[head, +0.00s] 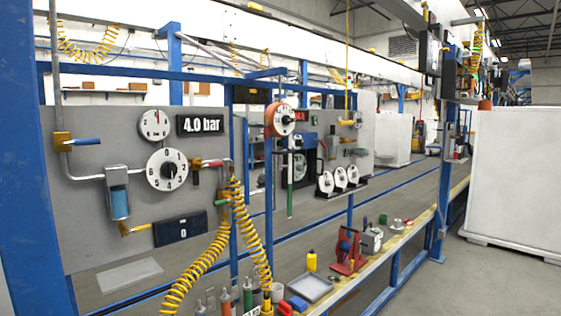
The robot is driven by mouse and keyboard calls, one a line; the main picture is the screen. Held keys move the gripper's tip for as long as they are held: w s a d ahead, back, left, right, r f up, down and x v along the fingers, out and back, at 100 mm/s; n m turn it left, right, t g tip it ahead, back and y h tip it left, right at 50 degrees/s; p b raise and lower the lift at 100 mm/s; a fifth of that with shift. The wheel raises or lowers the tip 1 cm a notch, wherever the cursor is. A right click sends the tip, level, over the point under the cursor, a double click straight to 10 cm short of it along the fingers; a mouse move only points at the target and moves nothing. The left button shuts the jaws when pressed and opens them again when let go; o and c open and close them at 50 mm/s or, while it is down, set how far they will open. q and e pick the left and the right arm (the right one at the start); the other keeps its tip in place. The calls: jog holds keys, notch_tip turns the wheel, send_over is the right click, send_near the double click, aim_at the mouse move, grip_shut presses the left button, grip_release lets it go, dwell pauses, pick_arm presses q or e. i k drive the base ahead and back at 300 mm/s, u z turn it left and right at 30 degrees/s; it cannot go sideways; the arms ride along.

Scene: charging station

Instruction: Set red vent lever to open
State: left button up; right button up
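The red vent lever (212,163) is on the grey panel at the left, just right of the large white numbered dial (167,170). It sticks out roughly sideways to the right from a small brass-coloured valve body (196,166). The display above reads 4.0 bar (200,125), next to a round gauge (154,125). Neither of my grippers shows in the head view, and nothing touches the lever.
A blue lever (83,141) and a yellow lever (135,229) are on the same grey panel (95,225). Bottles, a tray (309,288) and a red press (347,252) stand on the bench. Open floor lies to the right.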

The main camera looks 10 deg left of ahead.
aim_at(215, 164)
jog(key=z, duration=0.05)
jog(key=i, duration=0.95)
jog(key=u, duration=0.4)
